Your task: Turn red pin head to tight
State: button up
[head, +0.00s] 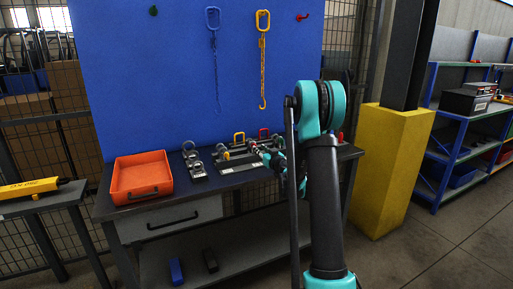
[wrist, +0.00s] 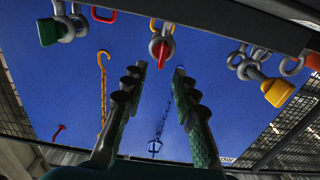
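In the wrist view, a red pin head (wrist: 166,48) sits on a grey shackle (wrist: 157,26) at top centre. My gripper (wrist: 158,72) is open, its two dark, green-sided fingers apart with nothing between them. The red pin head is just beyond the fingertips, roughly in line with the gap, and no contact shows. A green pin head (wrist: 48,31) on another shackle is at upper left, and an orange-yellow one (wrist: 277,92) at right. In the head view, my gripper (head: 279,160) is over the bench (head: 233,181), partly behind my arm. The pin's tightness cannot be told.
On the bench, an orange tray (head: 141,178) stands at left, and grey shackles (head: 193,160) beside it. A yellow loop (head: 239,138) stands at the back. A blue panel (head: 120,80) behind carries a blue chain (head: 215,60) and a yellow one (head: 262,60). A yellow post (head: 393,165) is at right.

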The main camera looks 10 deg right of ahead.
jog(key=shift+x, duration=2.2)
grip_shut()
